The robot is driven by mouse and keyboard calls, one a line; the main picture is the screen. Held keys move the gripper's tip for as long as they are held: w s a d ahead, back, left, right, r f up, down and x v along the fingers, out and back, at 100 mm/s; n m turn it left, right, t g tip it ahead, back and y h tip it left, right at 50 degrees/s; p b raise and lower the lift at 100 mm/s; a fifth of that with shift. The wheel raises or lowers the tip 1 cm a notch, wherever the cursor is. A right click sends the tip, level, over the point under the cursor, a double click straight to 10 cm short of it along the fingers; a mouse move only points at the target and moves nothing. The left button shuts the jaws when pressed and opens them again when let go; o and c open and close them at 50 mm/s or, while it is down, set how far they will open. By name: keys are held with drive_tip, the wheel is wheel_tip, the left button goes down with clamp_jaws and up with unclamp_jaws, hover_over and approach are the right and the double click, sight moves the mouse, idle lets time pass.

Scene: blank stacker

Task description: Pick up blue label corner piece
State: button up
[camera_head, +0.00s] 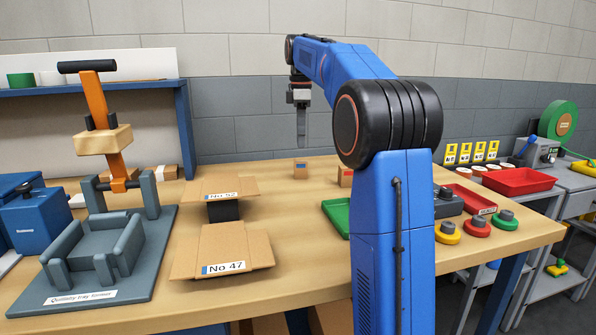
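A small brown cardboard piece (300,172) with a small bluish label stands toward the back of the wooden table; it looks like the blue label corner piece, though it is small in view. A similar brown piece (345,181) with a reddish mark stands to its right, partly hidden behind my arm. My gripper (301,146) points down above and just behind the blue-marked piece in the picture, apart from it. Its fingers overlap in this view, so its opening cannot be told. Nothing shows held in it.
Cardboard blanks marked No 52 (240,186) and No 47 (254,246) lie left of centre. A grey press with an orange lever (97,98) stands at left. A green tray (336,214) is partly behind my arm. Red, yellow and green buttons and a red tray (518,181) are at right.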

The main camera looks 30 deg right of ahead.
sight(301, 164)
drive_tip(key=shift+f, duration=4.7)
clamp_jaws()
